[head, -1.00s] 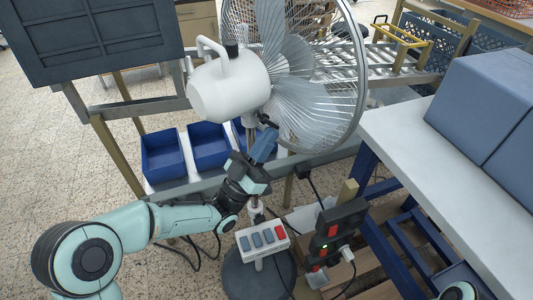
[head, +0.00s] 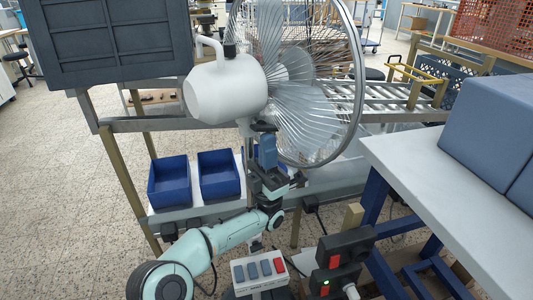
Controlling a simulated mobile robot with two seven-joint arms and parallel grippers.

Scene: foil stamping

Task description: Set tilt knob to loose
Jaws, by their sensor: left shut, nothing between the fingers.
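The fan (head: 226,97) has a white motor housing, a carry handle and a round wire cage on its right. A small dark part at the neck under the housing looks like the tilt knob (head: 262,126); its setting cannot be read. My left gripper (head: 267,142) points up just below that part, with its blue fingers shut and empty. I cannot tell whether the fingertips touch the knob. The fingers and wrist hide part of the fan's pole. My right gripper is out of view.
A white switch box (head: 258,271) with blue and red keys sits low on the fan's stand. Blue bins (head: 168,182) stand on a shelf behind. A dark panel (head: 108,42) is at upper left. A white table (head: 440,180) with blue boxes is on the right.

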